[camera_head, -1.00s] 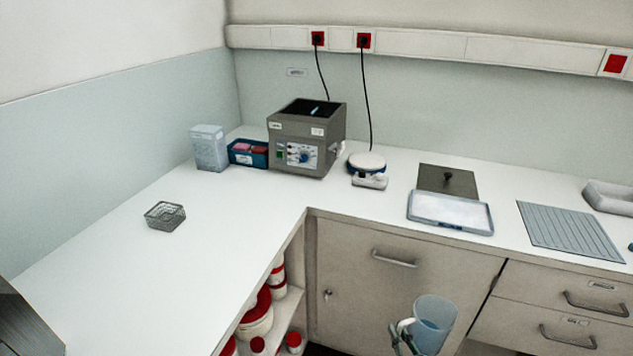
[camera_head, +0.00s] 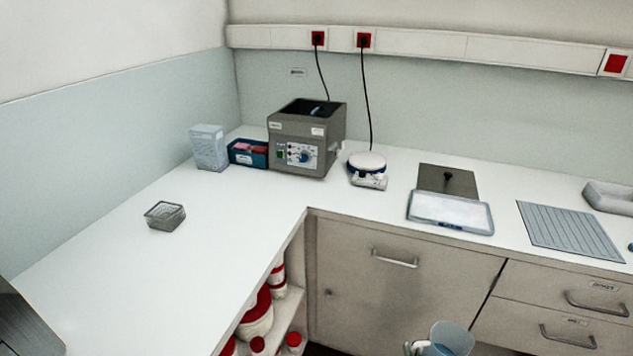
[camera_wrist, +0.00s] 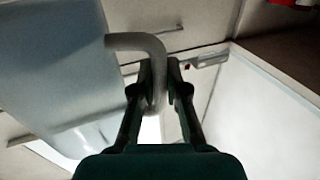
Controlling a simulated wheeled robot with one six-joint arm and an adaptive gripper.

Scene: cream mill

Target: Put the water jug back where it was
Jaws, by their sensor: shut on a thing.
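The water jug (camera_head: 452,337) is a clear bluish jug with a pale handle and liquid inside. It is at the bottom edge of the head view, in front of the drawer fronts, with its lower part cut off. In the wrist view the jug (camera_wrist: 60,70) fills the left side, and its bent handle (camera_wrist: 150,46) passes between the fingers. My gripper (camera_wrist: 160,85) is shut on the handle. In the head view my gripper is almost wholly below the frame.
The white L-shaped counter (camera_head: 130,270) has free room at left. Red-lidded tubs (camera_head: 256,315) sit on the open shelf.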

